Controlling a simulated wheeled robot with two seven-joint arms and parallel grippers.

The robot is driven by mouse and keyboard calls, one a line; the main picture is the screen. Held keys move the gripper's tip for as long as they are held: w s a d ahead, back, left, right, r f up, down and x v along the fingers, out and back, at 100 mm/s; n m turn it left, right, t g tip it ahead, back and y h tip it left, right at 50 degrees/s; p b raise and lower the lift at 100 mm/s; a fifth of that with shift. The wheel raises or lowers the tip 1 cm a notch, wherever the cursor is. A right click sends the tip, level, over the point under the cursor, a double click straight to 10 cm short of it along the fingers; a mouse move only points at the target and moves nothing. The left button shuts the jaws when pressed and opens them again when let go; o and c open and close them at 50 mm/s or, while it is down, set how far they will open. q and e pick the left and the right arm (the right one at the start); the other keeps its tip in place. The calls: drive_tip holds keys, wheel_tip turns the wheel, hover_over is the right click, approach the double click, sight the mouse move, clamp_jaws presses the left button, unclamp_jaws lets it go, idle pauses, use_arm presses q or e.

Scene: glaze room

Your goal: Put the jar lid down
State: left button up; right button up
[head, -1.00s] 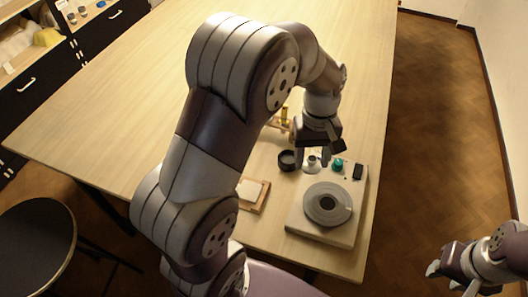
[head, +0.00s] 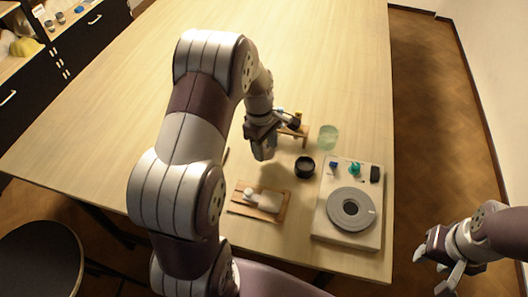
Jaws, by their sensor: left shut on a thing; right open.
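My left gripper (head: 263,153) points down over the table, left of the small wooden rack and above the far side of the wooden board. It is shut on the jar lid, which I can hardly make out because the gripper and its fingers hide it. A pale green glass jar (head: 328,138) stands to the right of the rack, apart from the gripper. My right gripper (head: 436,270) is open and empty, off the table's right side above the floor.
A wooden board (head: 235,208) bears a pale tile and a small white knobbed thing (head: 249,193). A round black pot (head: 305,167) stands beside a white device (head: 325,220) with a grey wheel. The wooden rack (head: 301,130) is close to the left gripper. The far table (head: 300,50) is clear.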

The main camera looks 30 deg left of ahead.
sight(266, 154)
use_arm(q)
drive_tip(key=f, duration=0.3)
drive_tip(key=shift+d+f+p, duration=0.3)
drive_tip(key=shift+f+p, duration=0.1)
drive_tip(key=shift+a+f, duration=0.15)
drive_tip(key=shift+a, duration=0.1)
use_arm(e)
drive_tip(key=shift+d+r, duration=0.1)
drive_tip(key=shift+r, duration=0.25)
use_arm(q)
drive_tip(key=shift+f, duration=0.1)
use_arm(e)
drive_tip(key=shift+d, duration=0.1)
use_arm(q)
drive_tip(key=o, duration=1)
drive_tip(key=shift+d, duration=0.15)
